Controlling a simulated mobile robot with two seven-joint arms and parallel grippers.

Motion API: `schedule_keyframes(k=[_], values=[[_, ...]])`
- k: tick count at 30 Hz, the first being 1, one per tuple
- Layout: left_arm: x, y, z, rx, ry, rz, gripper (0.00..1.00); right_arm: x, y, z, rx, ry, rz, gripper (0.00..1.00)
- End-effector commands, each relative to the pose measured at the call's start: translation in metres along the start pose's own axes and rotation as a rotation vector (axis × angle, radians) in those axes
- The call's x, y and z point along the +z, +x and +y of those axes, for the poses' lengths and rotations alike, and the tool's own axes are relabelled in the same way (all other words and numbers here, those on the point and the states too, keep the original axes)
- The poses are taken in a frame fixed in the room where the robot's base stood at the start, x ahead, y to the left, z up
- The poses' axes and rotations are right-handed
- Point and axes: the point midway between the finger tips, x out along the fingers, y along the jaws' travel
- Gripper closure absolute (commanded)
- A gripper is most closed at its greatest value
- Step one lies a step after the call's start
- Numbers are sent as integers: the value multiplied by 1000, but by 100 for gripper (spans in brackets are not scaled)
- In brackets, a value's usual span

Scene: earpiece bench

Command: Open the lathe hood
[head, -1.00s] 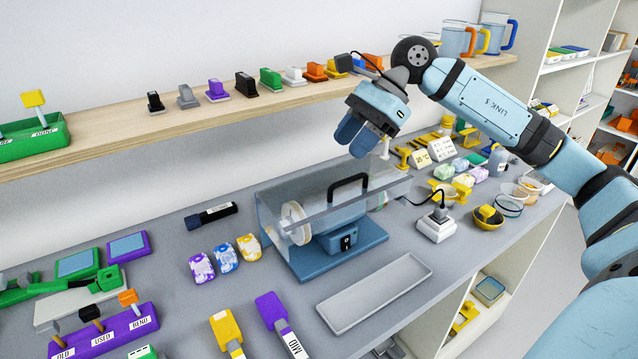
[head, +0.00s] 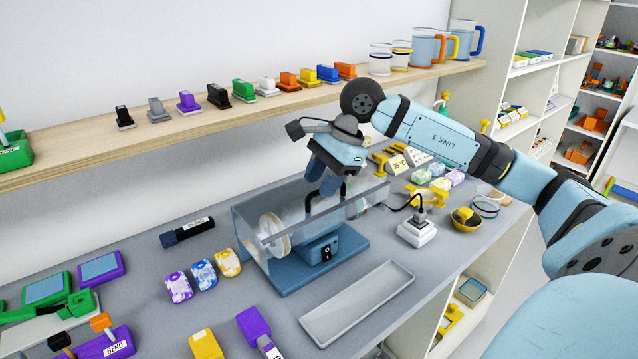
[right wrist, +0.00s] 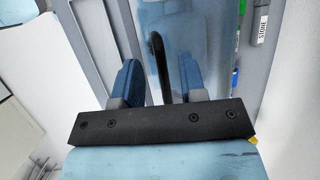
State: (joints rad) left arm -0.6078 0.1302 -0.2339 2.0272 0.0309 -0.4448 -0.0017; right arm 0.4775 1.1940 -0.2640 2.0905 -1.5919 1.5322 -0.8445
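The lathe (head: 322,250) is a blue machine with a pale round chuck, standing on the bench. Its clear hood (head: 290,222) is down over it. A black handle (head: 313,203) stands up from the hood. My right gripper (head: 325,180) is at the handle from above, fingers pointing down and partly covering it. In the right wrist view the black handle (right wrist: 155,50) lies between the two blue fingers of my right gripper (right wrist: 159,66), with a gap on each side. The gripper is open. My left gripper is not in view.
A grey tray (head: 357,302) lies in front of the lathe, and a white socket block (head: 417,234) with a black plug stands to its right. Three patterned pieces (head: 204,274) sit to its left. A wooden shelf (head: 160,130) with small coloured items runs behind.

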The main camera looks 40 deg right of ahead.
Motion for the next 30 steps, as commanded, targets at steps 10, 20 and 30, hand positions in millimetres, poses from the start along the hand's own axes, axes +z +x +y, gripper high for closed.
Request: schedule_keyframes(k=[10, 20, 30], values=[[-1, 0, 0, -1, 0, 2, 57, 0, 14, 0, 1, 0, 1, 62], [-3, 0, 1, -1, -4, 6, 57, 0, 14, 0, 0, 0, 0, 100], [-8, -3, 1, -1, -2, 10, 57, 2, 9, -3, 20, 10, -1, 100]])
